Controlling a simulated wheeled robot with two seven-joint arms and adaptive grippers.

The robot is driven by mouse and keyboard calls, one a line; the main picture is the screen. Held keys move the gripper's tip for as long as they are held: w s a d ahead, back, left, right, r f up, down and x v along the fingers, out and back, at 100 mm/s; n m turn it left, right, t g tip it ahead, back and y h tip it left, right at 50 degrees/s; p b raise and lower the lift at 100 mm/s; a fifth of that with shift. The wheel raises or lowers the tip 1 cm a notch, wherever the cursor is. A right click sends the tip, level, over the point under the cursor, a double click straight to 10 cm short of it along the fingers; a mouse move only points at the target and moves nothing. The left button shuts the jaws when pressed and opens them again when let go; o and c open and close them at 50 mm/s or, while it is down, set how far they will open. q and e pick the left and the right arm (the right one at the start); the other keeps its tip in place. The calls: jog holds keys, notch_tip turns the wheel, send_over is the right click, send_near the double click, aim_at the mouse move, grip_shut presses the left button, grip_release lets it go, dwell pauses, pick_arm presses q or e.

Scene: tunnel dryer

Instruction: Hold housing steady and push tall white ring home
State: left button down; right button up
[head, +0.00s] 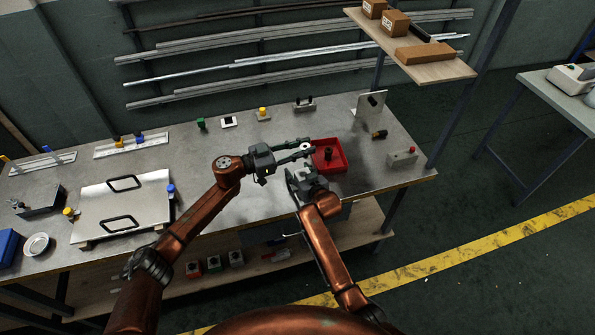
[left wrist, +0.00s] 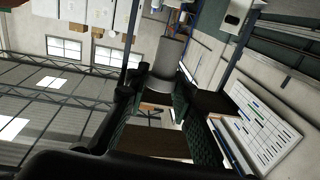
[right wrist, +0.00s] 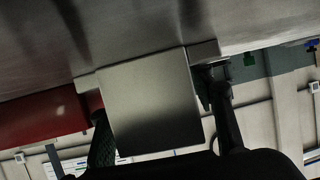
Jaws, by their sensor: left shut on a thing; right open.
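My left gripper (head: 303,150) is shut on the tall white ring (head: 306,146), beside the red tray. In the left wrist view the ring (left wrist: 168,62) shows as a grey, shaded cylinder at the fingertips. My right gripper (head: 303,177) is open, low over the bench just in front of the left one. In the right wrist view a plain grey metal block, apparently the housing (right wrist: 152,100), lies between its open fingers. I cannot tell whether the fingers touch it. In the head view the grippers mostly hide the block, and any opening in it is not visible.
The red tray (head: 338,166) with a dark round part (head: 328,153) stands close right of the grippers. A black-and-yellow tool (head: 379,134) and a grey box with a red button (head: 402,157) are farther right. A plate with handles (head: 120,205) lies left.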

jog(key=shift+c, duration=0.2)
grip_shut()
dwell(0.5)
dwell(0.5)
